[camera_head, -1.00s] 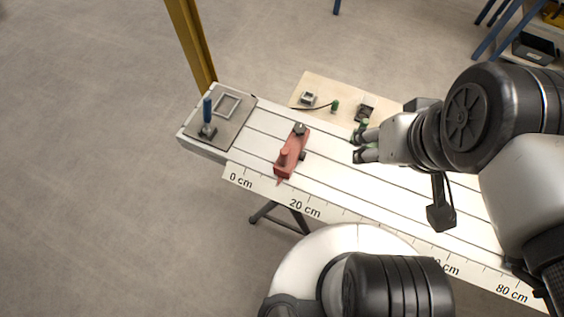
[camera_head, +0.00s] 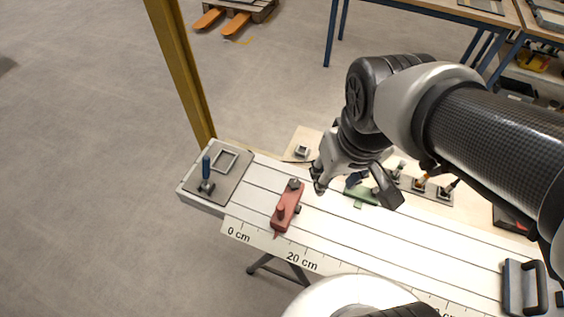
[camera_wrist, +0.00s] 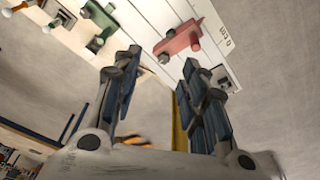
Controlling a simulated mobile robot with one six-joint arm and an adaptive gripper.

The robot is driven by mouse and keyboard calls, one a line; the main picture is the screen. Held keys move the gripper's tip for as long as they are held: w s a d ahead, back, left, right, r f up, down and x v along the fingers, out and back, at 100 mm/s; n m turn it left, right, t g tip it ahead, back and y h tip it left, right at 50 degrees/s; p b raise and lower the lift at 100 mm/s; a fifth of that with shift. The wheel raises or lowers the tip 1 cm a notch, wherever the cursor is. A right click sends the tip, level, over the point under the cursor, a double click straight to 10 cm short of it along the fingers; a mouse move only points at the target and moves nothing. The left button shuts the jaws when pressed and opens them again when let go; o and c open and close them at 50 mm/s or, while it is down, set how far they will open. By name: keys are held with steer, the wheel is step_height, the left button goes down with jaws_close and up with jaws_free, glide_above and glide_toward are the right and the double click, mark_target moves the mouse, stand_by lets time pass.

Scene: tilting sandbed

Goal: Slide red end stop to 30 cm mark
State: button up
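The red end stop (camera_head: 287,207) sits across the slotted white bed (camera_head: 345,226), its pointer between the 0 cm and 20 cm labels of the scale (camera_head: 262,238) on the front edge. It carries a dark knob at its far end and a red knob nearer the front. My gripper (camera_head: 319,181) is just to the right of and beyond the stop's far end, apart from it in the picture. In the wrist view the red end stop (camera_wrist: 181,38) shows beyond my gripper (camera_wrist: 162,60), whose two fingers are spread with nothing between them.
A grey plate (camera_head: 220,172) with a blue-handled clamp (camera_head: 206,174) and square frame lies at the bed's left end. A yellow post (camera_head: 180,65) rises behind. A dark handled block (camera_head: 525,288) stands at right.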

mark_target(281, 207)
steer(key=w+a+f+n+g+p, duration=0.35)
steer(key=a+f, duration=0.35)
steer(key=a, duration=0.3)
steer(key=shift+n+t+h, duration=0.25)
steer(key=shift+t+h, duration=0.05)
steer(key=shift+t, duration=0.15)
step_height(281, 207, down, 17)
steer(key=b, duration=0.4)
steer(key=shift+r, duration=0.1)
steer(key=shift+c, duration=0.4)
jaws_close()
